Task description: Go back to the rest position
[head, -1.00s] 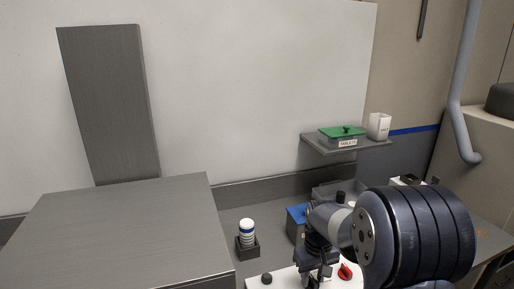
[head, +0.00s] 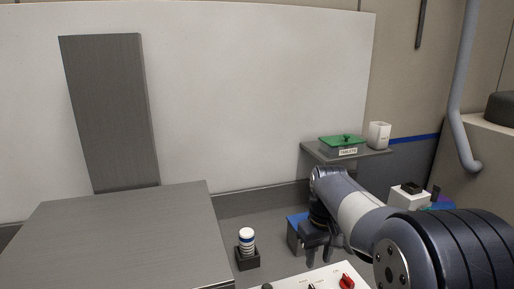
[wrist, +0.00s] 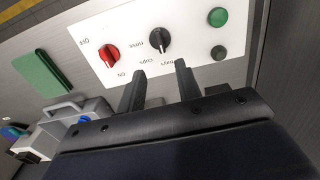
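My gripper (head: 317,258) hangs at the end of my arm, in front of the blue box in the head view. In the wrist view my gripper (wrist: 158,78) has its two dark fingers well apart, with nothing between them. The white control panel (wrist: 195,25) lies beyond the fingertips. It carries a red knob (wrist: 110,53), a black knob (wrist: 160,40) and a green button (wrist: 218,17). In the head view the panel (head: 325,276) is cut off by the bottom edge, and its red knob (head: 347,282) shows.
A blue box (head: 295,232) stands partly hidden behind my gripper. A holder (head: 247,261) with a stack of white and blue round pieces stands left of the panel. A shelf (head: 372,157) bears a green-lidded tablets box (head: 341,143) and a white container (head: 379,135). A grey block (head: 115,235) fills the lower left.

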